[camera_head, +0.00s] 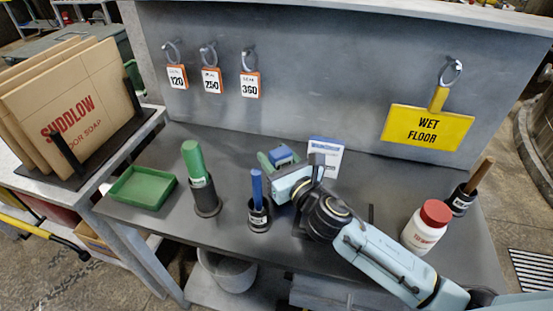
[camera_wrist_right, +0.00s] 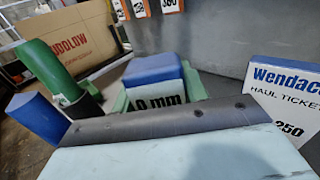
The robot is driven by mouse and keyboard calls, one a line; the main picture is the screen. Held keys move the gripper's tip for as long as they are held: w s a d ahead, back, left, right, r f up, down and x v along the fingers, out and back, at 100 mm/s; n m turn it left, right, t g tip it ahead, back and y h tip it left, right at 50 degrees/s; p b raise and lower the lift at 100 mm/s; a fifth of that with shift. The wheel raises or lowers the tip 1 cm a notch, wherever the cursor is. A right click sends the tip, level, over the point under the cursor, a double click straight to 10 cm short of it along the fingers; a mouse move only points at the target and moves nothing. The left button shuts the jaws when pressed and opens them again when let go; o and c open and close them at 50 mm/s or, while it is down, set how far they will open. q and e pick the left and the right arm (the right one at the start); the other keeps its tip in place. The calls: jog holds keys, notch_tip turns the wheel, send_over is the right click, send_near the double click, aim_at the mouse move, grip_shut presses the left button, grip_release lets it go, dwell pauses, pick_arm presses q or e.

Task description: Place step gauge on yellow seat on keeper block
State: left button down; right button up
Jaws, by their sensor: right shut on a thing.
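A block with a blue top and a white face reading "10 mm" (camera_wrist_right: 152,90), apparently the step gauge, stands just beyond my right gripper's housing in the right wrist view. Its blue top also shows in the head view (camera_head: 282,154). My right gripper (camera_head: 284,172) is shut on it; the fingers are mostly hidden. A green piece (camera_wrist_right: 200,90) lies around and behind the block, perhaps the keeper block; it shows in the head view (camera_head: 264,160). I cannot tell whether the gauge rests on it. No yellow seat is visible. My left gripper is not in view.
A blue-handled tool in a black holder (camera_head: 258,218) and a green-handled one (camera_head: 206,200) stand left of the gripper. A haul ticket card (camera_head: 327,150) stands behind right. A red-capped bottle (camera_head: 425,228) is near my right arm. A green tray (camera_head: 142,187) lies left.

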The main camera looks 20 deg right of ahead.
jog(key=o, duration=1.1)
jog(key=shift+f, duration=0.1)
jog(key=shift+o, duration=0.2)
